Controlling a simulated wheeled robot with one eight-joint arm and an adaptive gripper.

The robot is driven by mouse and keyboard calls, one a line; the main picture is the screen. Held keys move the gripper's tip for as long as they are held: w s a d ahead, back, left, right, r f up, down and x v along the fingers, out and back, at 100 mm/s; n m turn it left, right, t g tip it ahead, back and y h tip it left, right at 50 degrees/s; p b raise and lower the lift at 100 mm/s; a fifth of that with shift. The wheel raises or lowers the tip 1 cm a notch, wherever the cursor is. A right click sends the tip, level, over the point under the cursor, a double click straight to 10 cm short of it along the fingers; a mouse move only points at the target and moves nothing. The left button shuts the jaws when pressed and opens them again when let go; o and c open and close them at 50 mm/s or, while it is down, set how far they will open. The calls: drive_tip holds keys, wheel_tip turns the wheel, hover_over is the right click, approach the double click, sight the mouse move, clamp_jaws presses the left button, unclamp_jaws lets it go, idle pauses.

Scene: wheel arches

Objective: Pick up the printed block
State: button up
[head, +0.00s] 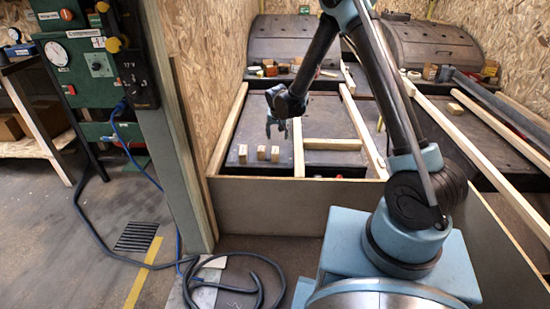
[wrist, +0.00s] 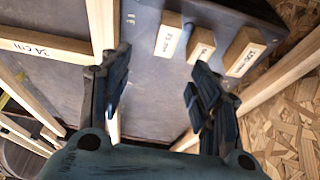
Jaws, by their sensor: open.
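Three small wooden blocks stand in a row on the dark panel; in the head view they are the left block (head: 243,154), the middle block (head: 261,153) and the right block (head: 275,154). In the wrist view the same row shows as three blocks (wrist: 168,40), (wrist: 201,45) and (wrist: 244,52), all with dark print too small to read surely. I cannot tell which is the task's printed block. My gripper (head: 276,129) is open and empty above the panel, near the row. In the wrist view its fingers (wrist: 163,95) are apart, with the blocks beyond them.
Wooden rails (head: 299,148) and a crossbar (head: 332,144) divide the dark panel (head: 325,120). A brown board (head: 270,205) closes the near side. A chipboard wall (head: 205,60) rises at left. Another small block (head: 455,108) lies at right. Dark arches stand behind.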

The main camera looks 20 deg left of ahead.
sight(275, 151)
drive_tip(key=x, duration=0.6)
drive_tip(key=a+x, duration=0.1)
drive_tip(key=x, duration=1.1)
drive_tip(key=shift+s+a+f, duration=0.2)
drive_tip(key=shift+s+f, duration=0.05)
drive_tip(key=shift+f, duration=0.2)
drive_tip(key=shift+c, duration=0.3)
drive_tip(key=c, duration=1.1)
